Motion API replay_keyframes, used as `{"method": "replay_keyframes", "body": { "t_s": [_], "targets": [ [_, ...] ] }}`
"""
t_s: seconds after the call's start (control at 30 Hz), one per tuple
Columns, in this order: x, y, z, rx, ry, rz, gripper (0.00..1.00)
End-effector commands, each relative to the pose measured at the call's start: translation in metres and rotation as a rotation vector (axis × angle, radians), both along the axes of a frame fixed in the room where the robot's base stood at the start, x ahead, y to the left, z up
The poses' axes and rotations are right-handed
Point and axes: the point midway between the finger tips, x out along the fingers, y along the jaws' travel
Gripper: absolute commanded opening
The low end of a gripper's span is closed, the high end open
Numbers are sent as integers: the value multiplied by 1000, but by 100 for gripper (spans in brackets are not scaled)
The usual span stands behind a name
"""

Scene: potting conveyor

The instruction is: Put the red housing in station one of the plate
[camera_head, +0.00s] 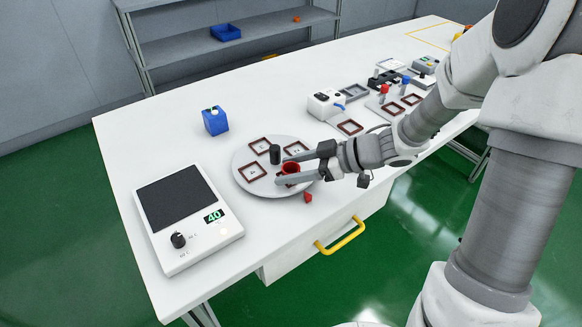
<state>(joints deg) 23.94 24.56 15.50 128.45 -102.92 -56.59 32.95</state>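The round grey plate (240,160) lies on the white table and has several square brown-framed stations with small marks too small to read. The red housing (291,168), a small open-topped cup, is between the two fingers of my gripper (284,172), over the front right part of the plate. The fingers lie along both its sides with no clear gap, so my gripper looks shut on it. The near finger hides its lower part and much of the station below. I cannot tell whether it touches the plate. A black post (275,154) stands near the plate's middle.
A small red piece (308,197) lies on the table by the plate's front edge. A white device (326,105) and red-and-blue-handled tools stand right. A yellow handle (341,236) juts out in front.

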Motion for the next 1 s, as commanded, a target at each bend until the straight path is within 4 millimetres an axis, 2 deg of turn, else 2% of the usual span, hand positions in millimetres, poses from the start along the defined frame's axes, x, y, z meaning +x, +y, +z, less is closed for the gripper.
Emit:
{"method": "replay_keyframes", "body": {
  "t_s": [0.07,0.43,0.57,0.8,1.0],
  "targets": [
    [0,0,0,0,0,0,77],
    [0,-1,5,-1,-3,0,77],
    [-4,-18,17,-1,-2,-4,77],
    [-17,-63,43,-2,-2,-4,77],
    [-25,-91,57,0,-1,-3,77]
  ]
}}
